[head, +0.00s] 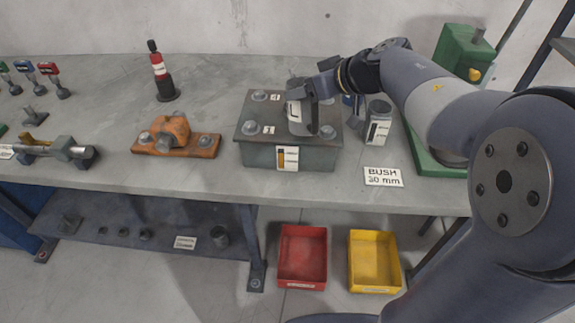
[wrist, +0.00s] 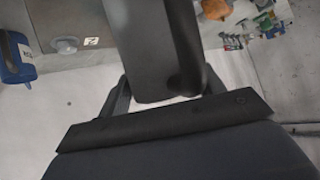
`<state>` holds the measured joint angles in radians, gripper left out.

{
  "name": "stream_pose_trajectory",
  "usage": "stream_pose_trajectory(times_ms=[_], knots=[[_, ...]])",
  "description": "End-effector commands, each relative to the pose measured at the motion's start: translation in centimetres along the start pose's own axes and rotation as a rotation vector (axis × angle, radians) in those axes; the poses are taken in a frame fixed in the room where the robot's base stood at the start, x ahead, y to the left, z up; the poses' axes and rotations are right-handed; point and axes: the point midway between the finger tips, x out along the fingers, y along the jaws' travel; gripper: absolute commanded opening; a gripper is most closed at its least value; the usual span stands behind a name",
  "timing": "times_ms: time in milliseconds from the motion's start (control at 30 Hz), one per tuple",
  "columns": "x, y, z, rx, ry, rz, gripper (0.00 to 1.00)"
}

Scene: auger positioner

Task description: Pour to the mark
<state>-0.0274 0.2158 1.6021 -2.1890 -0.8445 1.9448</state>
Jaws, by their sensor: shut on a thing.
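My gripper (head: 313,98) is shut on a grey can (head: 299,118) with a white label, over the top of a grey-green box. In the wrist view the can (wrist: 143,45) is a dark shape between the fingers. In the head view it looks roughly upright; I cannot tell whether it touches the box. The box (head: 255,157) has bolts and small number tags on its top. The opening under the can is hidden.
A second grey labelled can (head: 378,123) stands right of the box, near a "BUSH 30 mm" sign (head: 383,177). An orange bracket (head: 175,138) lies left, with a red-black bottle (head: 160,75) behind. A green machine (head: 462,55) stands right. Red and yellow bins sit below.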

Motion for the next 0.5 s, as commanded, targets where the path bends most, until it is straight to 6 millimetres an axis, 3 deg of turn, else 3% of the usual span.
stream_pose_trajectory(times_ms=[500], knots=[[0.9, 0.1, 1.7, -0.063, 0.143, 0.028, 0.28]])
